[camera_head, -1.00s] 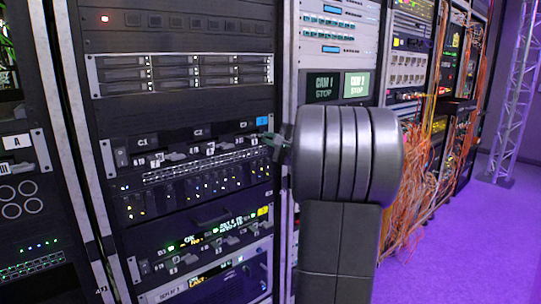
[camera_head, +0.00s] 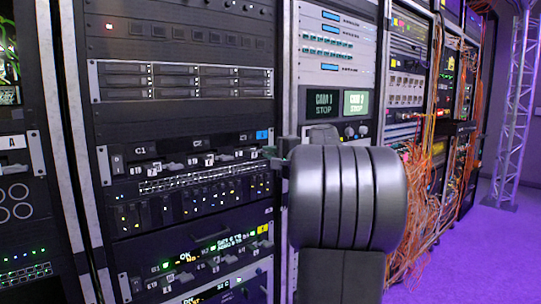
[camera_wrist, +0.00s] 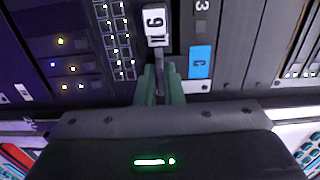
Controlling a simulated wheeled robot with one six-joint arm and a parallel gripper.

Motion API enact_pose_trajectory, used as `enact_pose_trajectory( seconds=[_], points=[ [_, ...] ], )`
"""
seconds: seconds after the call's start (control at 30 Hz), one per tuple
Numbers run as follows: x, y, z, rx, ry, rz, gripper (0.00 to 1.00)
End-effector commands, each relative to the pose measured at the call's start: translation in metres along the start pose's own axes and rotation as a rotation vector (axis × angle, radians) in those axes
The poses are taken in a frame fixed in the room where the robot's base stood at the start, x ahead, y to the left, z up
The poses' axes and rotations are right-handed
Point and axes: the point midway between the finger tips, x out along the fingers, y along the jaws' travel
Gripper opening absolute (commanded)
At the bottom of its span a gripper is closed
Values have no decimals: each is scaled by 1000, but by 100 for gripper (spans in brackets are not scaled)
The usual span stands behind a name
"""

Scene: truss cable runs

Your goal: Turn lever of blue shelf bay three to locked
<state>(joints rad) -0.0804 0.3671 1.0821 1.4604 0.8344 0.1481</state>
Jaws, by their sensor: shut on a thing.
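The blue shelf is a dark rack panel with a blue tag (camera_head: 262,135) at its right end and a row of small grey levers along its lower edge. The tag also shows in the wrist view (camera_wrist: 201,62). My gripper (camera_wrist: 160,84) has dark green fingers shut on a narrow lever at this right end, just below a white numbered label (camera_wrist: 156,25). The fingers hide most of the lever, so its exact angle cannot be told. In the head view my gripper (camera_head: 273,152) shows only partly, at the panel's right end, beside my large grey wrist.
Below the blue shelf is a patch panel (camera_head: 190,196) with small lights, then a yellow-tagged shelf (camera_head: 205,256). A silver rack post (camera_head: 284,80) stands right of the panel. Orange cables (camera_head: 420,190) hang farther right. The purple floor at right is clear.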

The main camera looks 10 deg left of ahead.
Motion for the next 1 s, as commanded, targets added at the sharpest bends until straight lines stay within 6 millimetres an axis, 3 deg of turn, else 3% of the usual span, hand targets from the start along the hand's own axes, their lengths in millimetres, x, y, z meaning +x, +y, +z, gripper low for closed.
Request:
enact_pose_trajectory(
  seconds=[0.13, 0.27, 0.63, 0.77, 1.0],
  points=[
    [0, 1, 0, -1, -1, 2, 0],
    [0, 1, 0, 0, -1, 2, 29],
    [-5, 0, 0, 1, 1, 1, 29],
    [-23, 0, -1, 1, 3, 1, 29],
    [-79, 0, -1, 0, 5, 1, 29]
  ],
)
